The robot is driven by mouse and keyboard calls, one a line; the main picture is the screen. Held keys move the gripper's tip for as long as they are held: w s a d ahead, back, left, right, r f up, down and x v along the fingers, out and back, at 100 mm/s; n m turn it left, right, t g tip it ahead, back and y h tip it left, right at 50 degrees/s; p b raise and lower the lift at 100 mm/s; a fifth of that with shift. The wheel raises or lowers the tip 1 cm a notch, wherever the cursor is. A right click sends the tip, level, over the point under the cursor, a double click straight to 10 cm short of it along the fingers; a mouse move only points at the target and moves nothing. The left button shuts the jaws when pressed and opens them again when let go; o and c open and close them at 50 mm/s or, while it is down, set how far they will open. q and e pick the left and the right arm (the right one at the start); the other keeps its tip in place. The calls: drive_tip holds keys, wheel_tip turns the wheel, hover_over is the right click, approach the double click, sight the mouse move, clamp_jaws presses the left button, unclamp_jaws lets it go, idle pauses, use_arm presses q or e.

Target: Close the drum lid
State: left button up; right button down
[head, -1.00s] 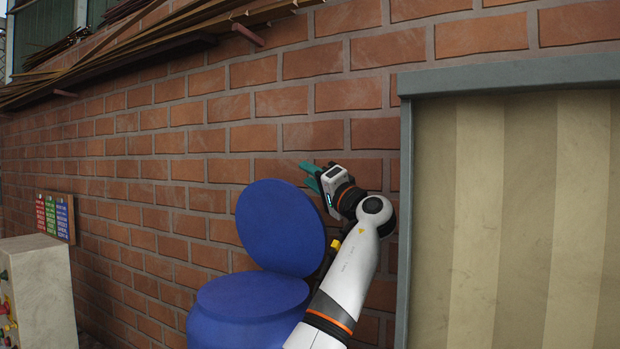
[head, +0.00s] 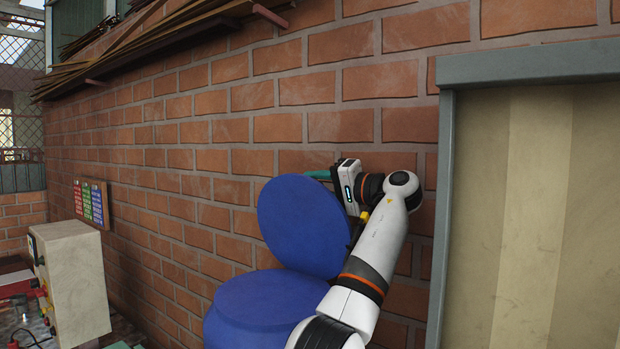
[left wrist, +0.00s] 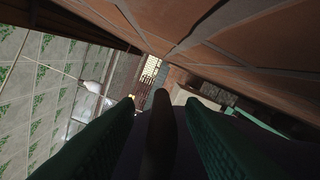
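The blue drum (head: 250,318) stands against the brick wall, partly hidden by my left arm. Its round blue lid (head: 300,225) is raised and stands tilted up from the drum's back edge. My left gripper (head: 318,174) is at the lid's upper right edge, with its teal fingers partly hidden behind the lid, on the wall side. Whether it touches the lid cannot be told. In the left wrist view, the two green fingers (left wrist: 162,108) are spread apart, with a dark rod-like shape between them that I cannot identify. My right gripper is not in view.
The brick wall (head: 210,130) runs close behind the lid. A grey-framed panel (head: 540,210) stands to the right. A pale control box (head: 75,280) with knobs stands at the left, below a small coloured sign (head: 91,203). Wooden strips (head: 150,35) lie on a rack above.

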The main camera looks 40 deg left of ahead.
use_arm(q)
drive_tip(key=shift+s+a+r, duration=0.1)
drive_tip(key=shift+a, duration=0.6)
drive_tip(key=shift+a+p, duration=0.3)
drive_tip(key=shift+a, duration=0.1)
drive_tip(key=shift+d+f, duration=0.1)
drive_tip(key=shift+f, duration=0.1)
drive_tip(key=shift+c, duration=0.6)
clamp_jaws()
